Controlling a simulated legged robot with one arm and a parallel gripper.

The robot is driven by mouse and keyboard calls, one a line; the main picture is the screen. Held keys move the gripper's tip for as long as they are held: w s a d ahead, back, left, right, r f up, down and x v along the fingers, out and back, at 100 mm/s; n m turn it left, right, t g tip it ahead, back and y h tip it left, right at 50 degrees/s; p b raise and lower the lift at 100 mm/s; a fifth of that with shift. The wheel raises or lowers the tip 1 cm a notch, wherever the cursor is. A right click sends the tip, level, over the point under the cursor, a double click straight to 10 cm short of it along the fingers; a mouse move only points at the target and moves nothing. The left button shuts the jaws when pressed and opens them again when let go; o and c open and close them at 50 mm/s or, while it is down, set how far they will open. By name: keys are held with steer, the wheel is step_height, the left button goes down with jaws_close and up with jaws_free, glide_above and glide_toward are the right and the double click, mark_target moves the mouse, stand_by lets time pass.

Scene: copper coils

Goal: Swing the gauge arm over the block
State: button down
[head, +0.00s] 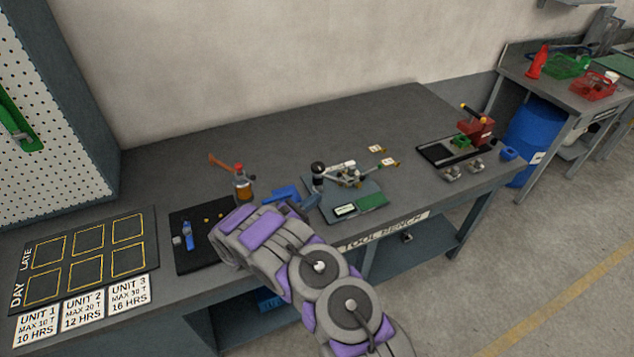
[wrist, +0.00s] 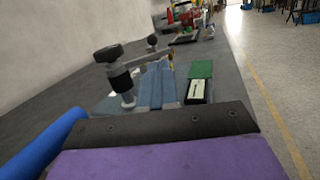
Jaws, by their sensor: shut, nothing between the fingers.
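The gauge stand sits on a grey-green base plate (head: 335,212) in the middle of the bench. It has a black-knobbed post (head: 318,172) and a jointed metal gauge arm (head: 345,174) reaching right from it.
A small display (head: 345,210) lies beside the green pad. A black mat (head: 190,255) and a red-topped amber jar (head: 241,184) are left of the stand. A red fixture (head: 474,131) stands at the bench's right. The bench behind is clear.

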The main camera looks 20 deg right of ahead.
steer(key=shift+w+a+f+n+t, duration=0.1)
steer(key=shift+a+f+n+t, duration=0.3)
steer(key=shift+n+t, duration=0.2)
steer(key=b+x, duration=0.1)
steer(key=x, duration=0.9)
steer(key=shift+a, duration=0.1)
steer(key=shift+a+b, duration=0.2)
steer(key=shift+b, duration=0.1)
steer(key=shift+t, duration=0.3)
